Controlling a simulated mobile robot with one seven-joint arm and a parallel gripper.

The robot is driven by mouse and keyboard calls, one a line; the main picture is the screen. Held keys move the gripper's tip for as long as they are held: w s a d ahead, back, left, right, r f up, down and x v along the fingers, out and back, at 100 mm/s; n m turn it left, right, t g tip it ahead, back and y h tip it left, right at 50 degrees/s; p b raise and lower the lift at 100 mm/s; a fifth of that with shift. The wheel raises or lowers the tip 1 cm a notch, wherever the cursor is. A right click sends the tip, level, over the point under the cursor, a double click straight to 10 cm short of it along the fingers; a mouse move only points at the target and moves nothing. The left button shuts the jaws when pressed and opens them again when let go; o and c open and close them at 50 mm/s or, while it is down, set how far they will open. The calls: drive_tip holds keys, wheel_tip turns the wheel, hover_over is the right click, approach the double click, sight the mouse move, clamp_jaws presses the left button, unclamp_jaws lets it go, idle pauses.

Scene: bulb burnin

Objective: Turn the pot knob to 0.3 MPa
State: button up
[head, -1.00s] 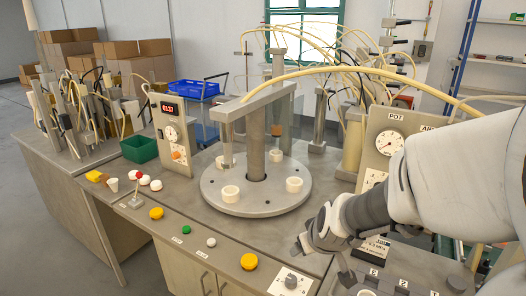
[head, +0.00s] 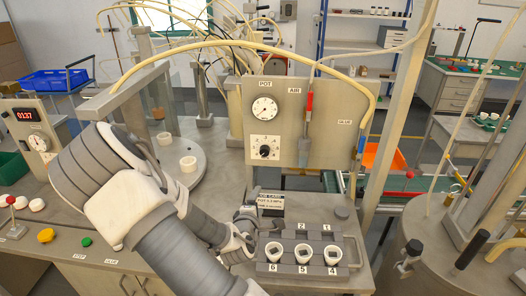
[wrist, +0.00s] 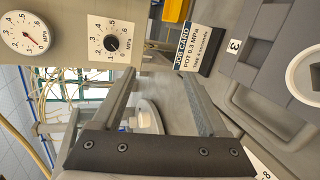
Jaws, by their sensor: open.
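The pot knob (head: 264,151) is a small black knob on a white numbered dial plate, on the front of a beige panel. Its exact pointer setting is too small to tell. The round white POT gauge (head: 264,108) sits above it. In the wrist view, the knob (wrist: 112,43) and the gauge (wrist: 27,32) show sideways at upper left, with a red needle on the gauge. My gripper (head: 246,218) is below and in front of the panel, apart from the knob. In the wrist view, my gripper (wrist: 152,92) has its fingers spread with nothing between them.
A job card (head: 271,200) reading POT 0.3 MPa stands near my gripper. A grey block with white cups (head: 303,252) lies in front. A round turntable (head: 205,150) stands left.

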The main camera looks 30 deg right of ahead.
wheel_tip(320, 180, up, 3)
drive_tip(key=d+n+t+h, duration=0.1)
drive_tip(key=n+t, duration=0.2)
drive_tip(key=n, duration=0.2)
drive_tip(key=n+t+p, duration=0.1)
drive_tip(key=p, duration=0.3)
approach(264, 153)
drive_tip(key=x, duration=0.9)
drive_tip(key=shift+w+d, duration=0.15)
drive_tip(key=shift+w, duration=0.05)
drive_tip(key=shift+c, duration=0.3)
clamp_jaws()
